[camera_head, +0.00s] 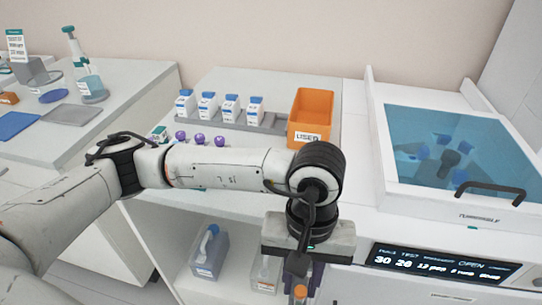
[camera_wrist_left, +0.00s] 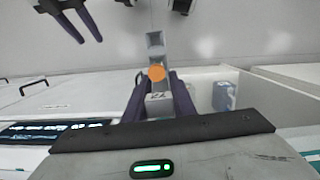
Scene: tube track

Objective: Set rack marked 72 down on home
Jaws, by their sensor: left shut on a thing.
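My left gripper (camera_head: 303,280) is at the bottom of the head view, in front of the counter's front face. In the left wrist view its purple fingers (camera_wrist_left: 158,96) are shut on a small grey rack (camera_wrist_left: 155,40) with a white label that appears to read 72. An orange-capped tube (camera_wrist_left: 157,73) stands in the rack; some orange (camera_head: 299,291) also shows at the fingers in the head view. The rack is clear of the counter top. My right gripper (camera_wrist_left: 87,40) shows at the wrist view's top left, open and empty. No marking reading "home" is legible.
An orange bin marked USED (camera_head: 313,118) and a grey holder (camera_head: 219,130) with white blue-capped bottles stand on the counter. A machine with a blue see-through lid (camera_head: 440,150) is at right. Flat blue (camera_head: 14,126) and grey (camera_head: 72,115) mats lie on the left bench.

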